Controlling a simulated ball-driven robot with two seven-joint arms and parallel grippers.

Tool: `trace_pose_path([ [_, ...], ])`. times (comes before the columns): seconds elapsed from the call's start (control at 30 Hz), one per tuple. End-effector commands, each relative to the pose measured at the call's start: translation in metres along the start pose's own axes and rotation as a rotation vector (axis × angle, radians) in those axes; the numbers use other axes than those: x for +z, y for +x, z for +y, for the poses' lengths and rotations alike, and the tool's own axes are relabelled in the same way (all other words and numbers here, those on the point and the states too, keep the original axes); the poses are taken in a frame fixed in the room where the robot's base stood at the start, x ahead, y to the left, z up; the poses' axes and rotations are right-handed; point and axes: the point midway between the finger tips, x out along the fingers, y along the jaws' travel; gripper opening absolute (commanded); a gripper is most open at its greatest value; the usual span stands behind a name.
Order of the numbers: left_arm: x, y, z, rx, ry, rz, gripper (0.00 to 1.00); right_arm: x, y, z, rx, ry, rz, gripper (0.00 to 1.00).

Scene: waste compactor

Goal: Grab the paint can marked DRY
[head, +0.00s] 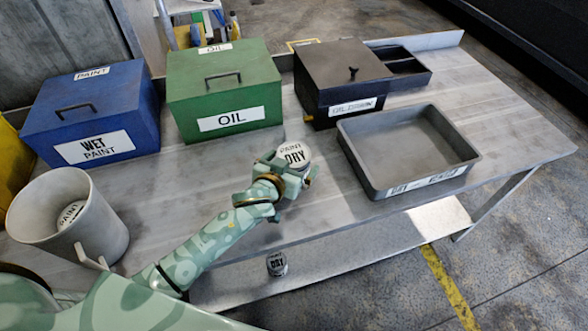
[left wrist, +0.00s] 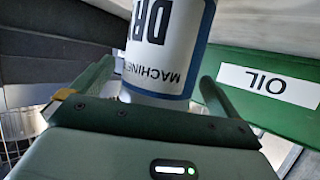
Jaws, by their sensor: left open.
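A paint can (head: 293,154) with a white top reading PAINT DRY is at my left gripper, over the middle of the workbench. My left gripper (head: 294,170) is open, its fingers around the can's near side. In the left wrist view the can (left wrist: 165,45) appears upside down between the two fingers (left wrist: 156,75), its white label showing part of DRY and MACHINE. Gaps show beside it, and its far end is out of frame. A smaller-looking can marked DRY (head: 277,264) is on the lower shelf. My right gripper is out of view.
A blue WET PAINT box (head: 95,110), a green OIL box (head: 222,90) and a black box (head: 340,80) line the back. A grey tray marked DRY (head: 360,160) is at right. A grey mug-like container (head: 110,225) at left holds a can marked PAINT (head: 70,214).

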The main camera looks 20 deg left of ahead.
Motion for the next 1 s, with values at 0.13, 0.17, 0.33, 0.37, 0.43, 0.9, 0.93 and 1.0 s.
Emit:
trace_pose_path([
  [0.13, 0.001, 0.017, 0.000, 0.000, 0.001, -0.001, 1.00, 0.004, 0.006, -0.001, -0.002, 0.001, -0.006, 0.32],
  [0.17, 0.001, 0.018, 0.000, 0.001, 0.000, -0.001, 1.00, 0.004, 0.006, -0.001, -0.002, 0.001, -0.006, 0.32],
  [0.33, 0.000, 0.017, 0.001, 0.001, 0.000, -0.001, 1.00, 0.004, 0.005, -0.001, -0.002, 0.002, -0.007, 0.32],
  [0.37, 0.000, 0.017, 0.001, 0.001, 0.000, -0.001, 1.00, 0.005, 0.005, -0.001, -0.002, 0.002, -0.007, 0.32],
  [0.43, 0.000, 0.017, 0.001, 0.001, 0.000, -0.001, 0.81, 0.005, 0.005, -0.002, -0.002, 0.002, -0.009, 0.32],
  [0.9, -0.005, 0.016, 0.001, 0.001, 0.000, 0.002, 0.41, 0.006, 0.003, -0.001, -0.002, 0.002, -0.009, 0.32],
  [0.93, -0.007, 0.015, 0.001, 0.001, -0.001, 0.003, 0.41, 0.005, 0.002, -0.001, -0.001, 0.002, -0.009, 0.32],
  [1.0, -0.014, 0.012, 0.001, 0.002, -0.003, 0.005, 0.41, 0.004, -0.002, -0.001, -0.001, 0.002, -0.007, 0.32],
])
